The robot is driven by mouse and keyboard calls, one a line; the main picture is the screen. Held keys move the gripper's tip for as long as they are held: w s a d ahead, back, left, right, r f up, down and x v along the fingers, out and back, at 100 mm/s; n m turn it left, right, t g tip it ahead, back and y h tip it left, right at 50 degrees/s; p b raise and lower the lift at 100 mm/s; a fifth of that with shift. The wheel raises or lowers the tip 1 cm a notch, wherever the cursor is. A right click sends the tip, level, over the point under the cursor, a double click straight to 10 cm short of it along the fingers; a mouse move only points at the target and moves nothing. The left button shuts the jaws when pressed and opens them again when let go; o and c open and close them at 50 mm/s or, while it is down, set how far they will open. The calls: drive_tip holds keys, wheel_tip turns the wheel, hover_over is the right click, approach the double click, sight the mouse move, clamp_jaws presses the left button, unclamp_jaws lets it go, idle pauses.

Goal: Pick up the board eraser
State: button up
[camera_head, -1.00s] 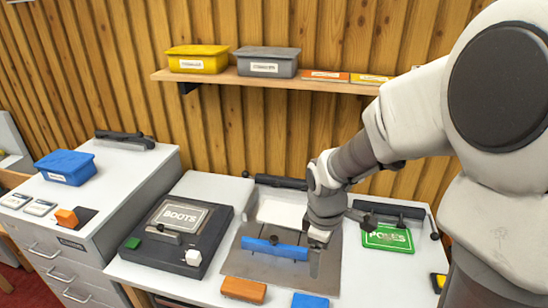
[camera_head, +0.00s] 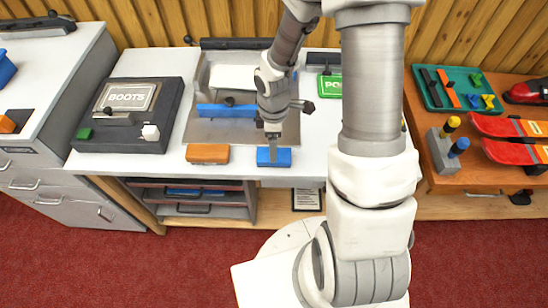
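A blue block (camera_head: 274,160) and an orange block (camera_head: 207,153) lie side by side near the front edge of the white bench. Both look like a board eraser, and no label shows which one it is. My gripper (camera_head: 272,140) points down at the blue block, with its fingertips at or just above its top back side. The fingers are small and seen nearly edge on, so I cannot tell whether they are open or touching the block. The arm hides part of the bench behind the gripper.
A blue bar (camera_head: 226,111) lies on a grey plate behind the blocks. A black device marked BOOTS (camera_head: 128,97) stands to the left, and a green sign (camera_head: 329,86) behind to the right. An orange side table (camera_head: 460,185) with skis (camera_head: 508,126) stands at the right.

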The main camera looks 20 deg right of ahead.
drive_tip(key=shift+w+d+f+b, duration=0.1)
drive_tip(key=shift+f+b, duration=0.25)
drive_tip(key=shift+f, duration=2.45)
drive_tip(key=c, duration=1.2)
drive_tip(key=shift+o, duration=0.2)
drive_tip(key=shift+r, duration=0.1)
drive_tip(key=shift+r, duration=0.5)
wheel_tip(320, 180, up, 3)
drive_tip(key=shift+f+p, duration=0.1)
drive_tip(key=shift+p, duration=0.3)
drive_tip(key=s+d+r+p, duration=0.2)
drive_tip(key=d+r, duration=0.5)
drive_tip(key=d, duration=0.4)
drive_tip(key=shift+s, duration=0.9)
